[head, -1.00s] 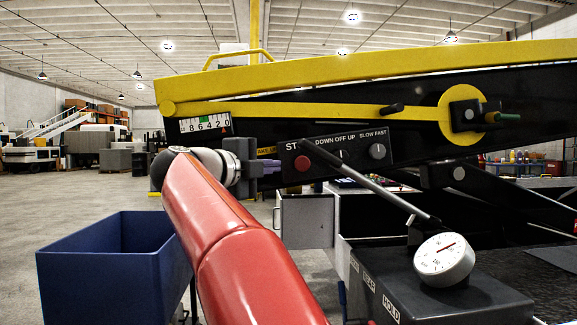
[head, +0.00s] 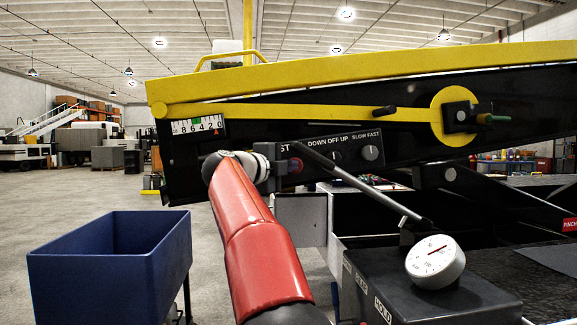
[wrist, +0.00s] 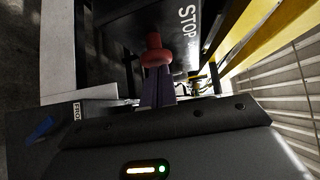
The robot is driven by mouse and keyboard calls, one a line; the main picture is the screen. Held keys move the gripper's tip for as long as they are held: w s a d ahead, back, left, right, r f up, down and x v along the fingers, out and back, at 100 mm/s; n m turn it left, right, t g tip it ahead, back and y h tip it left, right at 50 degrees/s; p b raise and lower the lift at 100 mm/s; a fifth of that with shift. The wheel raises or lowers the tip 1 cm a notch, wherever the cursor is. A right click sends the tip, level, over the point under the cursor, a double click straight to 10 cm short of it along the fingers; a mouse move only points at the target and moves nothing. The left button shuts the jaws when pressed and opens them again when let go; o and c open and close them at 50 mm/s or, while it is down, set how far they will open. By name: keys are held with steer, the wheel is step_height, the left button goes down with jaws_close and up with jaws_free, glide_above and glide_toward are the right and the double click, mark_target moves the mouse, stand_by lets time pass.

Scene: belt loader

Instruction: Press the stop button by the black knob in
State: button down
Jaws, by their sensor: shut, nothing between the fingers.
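The red stop button (head: 295,165) sits on the black control panel, under lettering partly hidden by my arm. In the wrist view the red button (wrist: 156,50) is mushroom-shaped, beside the word STOP. To its right on the panel is a black knob (head: 370,152) marked SLOW FAST, and another knob marked DOWN OFF UP is partly behind a dark rod. My gripper (head: 284,167) is shut and empty right at the button. In the wrist view its purple fingers (wrist: 157,80) point at the button and look to meet it; I cannot tell whether it is pushed in.
A dark rod (head: 365,187) slants across the panel front. A white dial (head: 435,262) stands on a black box at lower right. A blue bin (head: 110,265) stands at lower left. The yellow-edged belt frame (head: 350,75) runs above the panel.

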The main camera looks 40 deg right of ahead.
steer(key=p, duration=0.1)
steer(key=w+p, duration=0.1)
steer(key=shift+w+d+r+p, duration=0.1)
steer(key=shift+w+d+p, duration=0.15)
steer(key=shift+d+p, duration=0.15)
stand_by(0.3)
steer(key=shift+s, duration=0.1)
